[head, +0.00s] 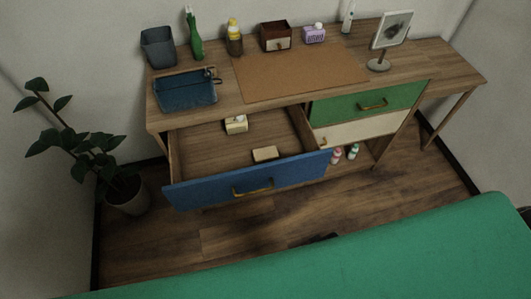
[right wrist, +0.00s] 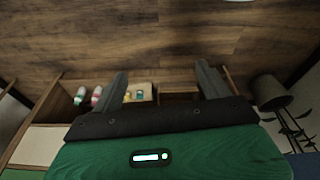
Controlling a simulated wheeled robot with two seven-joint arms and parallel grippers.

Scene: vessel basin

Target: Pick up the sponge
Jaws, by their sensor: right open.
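A small tan block that looks like the sponge (head: 265,154) lies flat in the open blue-fronted drawer (head: 247,186), near its front and right of the middle. A cream box-like item (head: 236,124) sits farther back in the same drawer. My right gripper (right wrist: 163,70) shows in the right wrist view with its two dark fingers wide apart and nothing between them. The sponge cannot be made out in that view. My left gripper is in neither view.
The desk top holds a blue tray (head: 186,91), a grey bin (head: 158,47), a green bottle (head: 194,36) and a round-based stand (head: 379,65). A potted plant (head: 127,194) stands left. Small bottles (head: 352,152) stand on a low shelf.

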